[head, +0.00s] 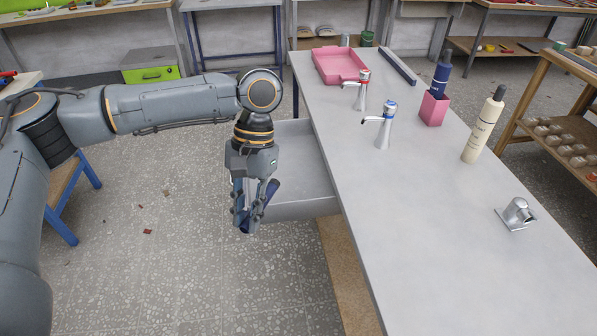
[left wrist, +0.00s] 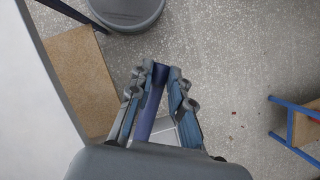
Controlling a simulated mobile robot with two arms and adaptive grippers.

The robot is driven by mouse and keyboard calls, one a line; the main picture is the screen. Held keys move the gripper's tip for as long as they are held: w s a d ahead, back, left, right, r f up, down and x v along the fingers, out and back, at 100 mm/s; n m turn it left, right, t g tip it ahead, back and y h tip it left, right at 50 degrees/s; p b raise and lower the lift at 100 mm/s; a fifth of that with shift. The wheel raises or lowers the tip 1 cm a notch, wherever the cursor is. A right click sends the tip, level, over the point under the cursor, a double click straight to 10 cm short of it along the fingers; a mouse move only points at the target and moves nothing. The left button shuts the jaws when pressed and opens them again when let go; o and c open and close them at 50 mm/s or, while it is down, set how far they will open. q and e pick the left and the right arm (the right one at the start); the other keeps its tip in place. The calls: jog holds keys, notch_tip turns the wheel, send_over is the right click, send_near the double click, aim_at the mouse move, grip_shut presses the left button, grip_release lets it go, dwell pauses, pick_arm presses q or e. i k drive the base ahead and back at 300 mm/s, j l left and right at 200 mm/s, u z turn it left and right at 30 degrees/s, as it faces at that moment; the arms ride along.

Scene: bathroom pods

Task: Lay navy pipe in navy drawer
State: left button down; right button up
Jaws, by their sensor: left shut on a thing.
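My left gripper (head: 248,212) points down and is shut on the navy pipe (head: 271,189). In the left wrist view the navy pipe (left wrist: 151,105) runs between the two fingers (left wrist: 156,95), slanted. The fingers hide part of it. An open drawer (head: 290,209), light grey inside and on its visible wall, sticks out to the left from under the counter. In the head view the gripper overlaps the drawer's left end; I cannot tell how high above it the pipe is. No navy colour shows on the drawer. My right gripper is not in view.
The speckled floor left of the drawer is mostly clear.

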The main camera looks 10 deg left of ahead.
aim_at(289, 173)
jog(key=i+j+z, duration=0.25)
jog(key=j, duration=0.2)
jog(key=i+j+z, duration=0.1)
jog(key=j+z, duration=0.15)
jog(key=j, duration=0.25)
jog(key=i+j+z, duration=0.1)
jog(key=j+z, duration=0.15)
jog(key=j, duration=0.25)
jog(key=j+z, duration=0.25)
jog(key=j, duration=0.25)
jog(key=i, duration=0.05)
